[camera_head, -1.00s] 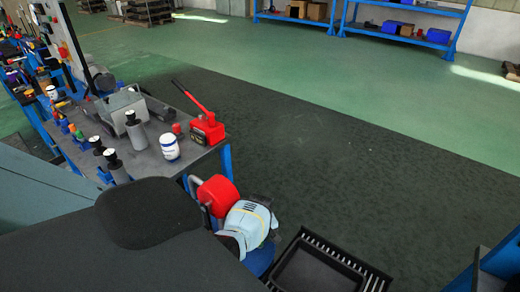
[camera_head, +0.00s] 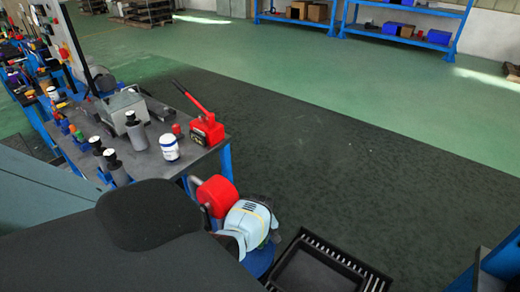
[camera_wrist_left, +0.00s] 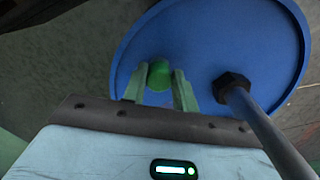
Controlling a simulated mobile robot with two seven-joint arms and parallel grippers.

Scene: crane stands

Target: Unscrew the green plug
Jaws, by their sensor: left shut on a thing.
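The green plug (camera_wrist_left: 159,75) sits on the blue round lid (camera_wrist_left: 215,35) of a drum in the left wrist view. My left gripper (camera_wrist_left: 160,82) has its two pale green fingers on either side of the plug and is shut on it. In the head view the light blue housing of my left wrist covers most of the blue drum (camera_head: 260,262), and the plug and fingertips are hidden there. My right gripper is in neither view.
A dark hex fitting (camera_wrist_left: 231,86) with a grey pipe rises from the lid beside my left gripper. A red round object (camera_head: 216,194) is close behind my wrist. A black slatted tray (camera_head: 325,262) is to the right. A cluttered workbench (camera_head: 190,155) stands at left.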

